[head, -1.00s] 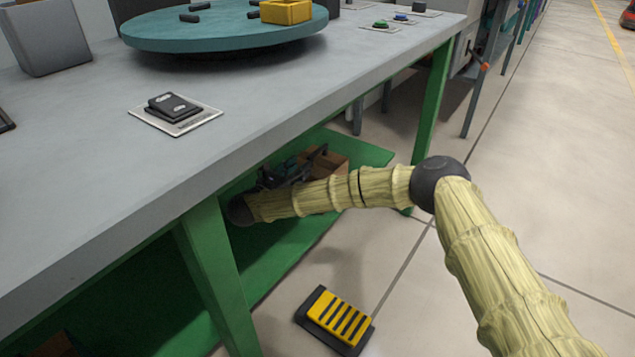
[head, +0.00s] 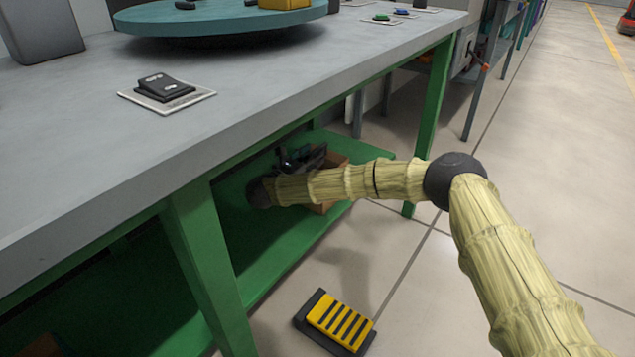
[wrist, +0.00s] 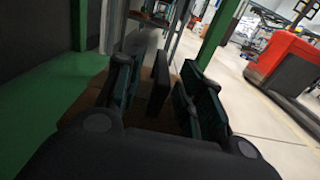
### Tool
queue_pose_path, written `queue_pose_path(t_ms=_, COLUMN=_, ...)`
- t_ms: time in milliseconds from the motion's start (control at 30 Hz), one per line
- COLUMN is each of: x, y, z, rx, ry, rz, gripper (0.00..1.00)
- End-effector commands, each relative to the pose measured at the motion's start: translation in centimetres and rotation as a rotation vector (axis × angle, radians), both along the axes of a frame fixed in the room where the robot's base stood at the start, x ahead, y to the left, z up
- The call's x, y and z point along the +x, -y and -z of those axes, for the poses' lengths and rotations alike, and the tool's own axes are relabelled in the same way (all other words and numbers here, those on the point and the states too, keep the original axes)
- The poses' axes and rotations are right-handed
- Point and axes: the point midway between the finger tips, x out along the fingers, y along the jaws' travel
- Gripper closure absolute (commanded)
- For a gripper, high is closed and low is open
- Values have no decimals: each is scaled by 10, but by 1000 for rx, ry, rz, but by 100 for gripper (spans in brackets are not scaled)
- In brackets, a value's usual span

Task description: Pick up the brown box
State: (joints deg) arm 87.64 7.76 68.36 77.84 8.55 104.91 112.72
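The brown box (head: 338,162) sits on the green lower shelf under the table, near its far end, partly hidden behind my arm and gripper. My gripper (head: 306,157) is at the box, with its dark fingers over the box's near side. In the wrist view the dark teal fingers (wrist: 160,88) are spread apart, and the brown box (wrist: 150,119) shows between and below them. A dark upright piece stands between the outer fingers. I cannot tell whether any finger touches the box.
The green shelf (head: 272,255) runs beneath the grey tabletop (head: 250,80), with a green leg (head: 207,265) in front. A black and yellow pedal (head: 337,322) lies on the floor. Another brown object (head: 42,346) shows at lower left. Open floor lies to the right.

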Motion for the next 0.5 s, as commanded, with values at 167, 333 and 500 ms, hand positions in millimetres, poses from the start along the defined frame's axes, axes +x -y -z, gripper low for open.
queue_pose_path(t_ms=167, x=18, y=14, z=3, rx=0, ry=3, rz=2, gripper=62)
queue_pose_path(t_ms=333, x=26, y=20, z=0, rx=0, ry=1, rz=1, gripper=62)
queue_pose_path(t_ms=500, x=26, y=20, z=-1, rx=1, ry=1, rz=0, gripper=62)
